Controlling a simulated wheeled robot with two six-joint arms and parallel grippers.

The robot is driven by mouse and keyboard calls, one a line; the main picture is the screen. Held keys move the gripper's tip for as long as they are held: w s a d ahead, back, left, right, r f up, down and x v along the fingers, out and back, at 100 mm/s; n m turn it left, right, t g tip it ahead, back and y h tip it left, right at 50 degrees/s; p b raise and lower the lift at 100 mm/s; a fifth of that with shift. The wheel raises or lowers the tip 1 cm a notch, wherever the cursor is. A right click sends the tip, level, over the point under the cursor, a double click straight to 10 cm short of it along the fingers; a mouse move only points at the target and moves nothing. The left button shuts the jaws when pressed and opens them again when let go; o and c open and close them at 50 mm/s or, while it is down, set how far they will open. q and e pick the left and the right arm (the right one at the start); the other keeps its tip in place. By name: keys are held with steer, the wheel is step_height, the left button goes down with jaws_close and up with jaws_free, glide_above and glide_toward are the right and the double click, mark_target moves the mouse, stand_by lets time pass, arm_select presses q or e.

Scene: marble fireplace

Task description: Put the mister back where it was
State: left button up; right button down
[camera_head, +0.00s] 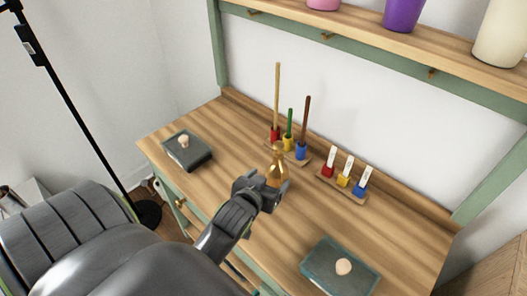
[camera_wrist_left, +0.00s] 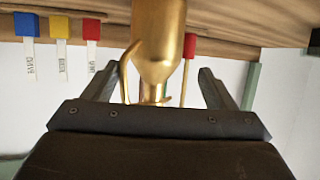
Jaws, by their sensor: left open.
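The golden mister (camera_head: 278,167) is upright over the wooden tabletop (camera_head: 225,130), in front of the colored stick holders. Its lower end is partly hidden by my left gripper (camera_head: 268,187), so I cannot tell whether it touches the table. In the left wrist view, which appears upside down, the mister (camera_wrist_left: 160,45) is between the two spread fingers of my left gripper (camera_wrist_left: 157,78), with gaps on both sides. The left gripper is open around it. My right gripper is not in view.
A rack of sticks in colored cups (camera_head: 289,142) stands close behind the mister. A rack of labeled colored blocks (camera_head: 343,182) is to its right. A dark knobbed box (camera_head: 190,155) is at left, a teal one (camera_head: 335,273) front right. A shelf (camera_head: 350,35) runs above.

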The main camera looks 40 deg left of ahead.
arm_select(q)
steer(key=shift+v, duration=1.5)
